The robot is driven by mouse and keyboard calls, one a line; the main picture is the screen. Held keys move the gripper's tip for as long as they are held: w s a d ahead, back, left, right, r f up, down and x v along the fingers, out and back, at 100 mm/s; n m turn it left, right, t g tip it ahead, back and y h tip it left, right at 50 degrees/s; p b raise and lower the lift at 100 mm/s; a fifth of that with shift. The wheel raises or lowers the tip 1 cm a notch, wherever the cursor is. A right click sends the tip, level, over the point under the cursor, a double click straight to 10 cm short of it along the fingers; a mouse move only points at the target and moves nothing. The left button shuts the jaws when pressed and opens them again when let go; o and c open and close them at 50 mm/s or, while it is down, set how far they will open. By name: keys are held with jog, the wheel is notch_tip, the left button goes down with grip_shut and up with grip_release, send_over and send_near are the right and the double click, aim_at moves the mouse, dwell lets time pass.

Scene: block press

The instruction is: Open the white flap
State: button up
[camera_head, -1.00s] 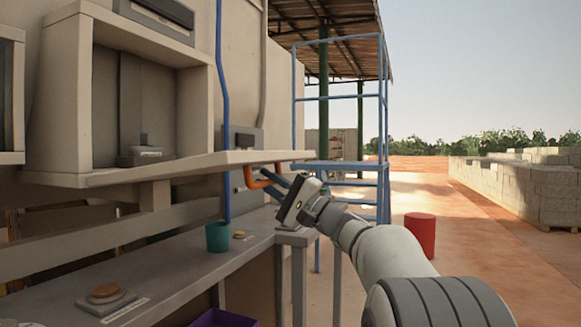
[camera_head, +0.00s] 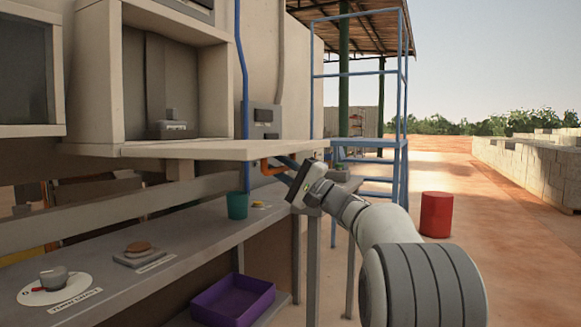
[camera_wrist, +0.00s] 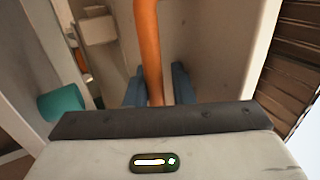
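The white flap (camera_head: 215,150) is swung down and sticks out nearly level from the foot of a box-like opening in the wall, in the head view. Its orange handle (camera_head: 270,168) hangs at the flap's right end, and it also shows as an upright bar in the wrist view (camera_wrist: 150,45). My gripper (camera_head: 287,169) is at the handle, with its blue fingers on both sides of the bar. It looks shut on the handle, as the fingers lie close to the bar (camera_wrist: 158,88). The exact contact is partly hidden by the gripper body.
A purple tray (camera_head: 232,300) is lower down. A red cylinder (camera_head: 436,214) stands on open ground at right.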

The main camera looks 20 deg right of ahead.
jog(key=shift+o, duration=0.4)
jog(key=shift+d+r, duration=0.1)
jog(key=shift+d, duration=0.35)
jog(key=shift+s+d, duration=0.1)
jog(key=p+v, duration=0.1)
jog(key=v, duration=0.6)
jog(key=shift+s+f, duration=0.25)
jog(key=shift+f, duration=0.05)
jog(key=shift+d, duration=0.1)
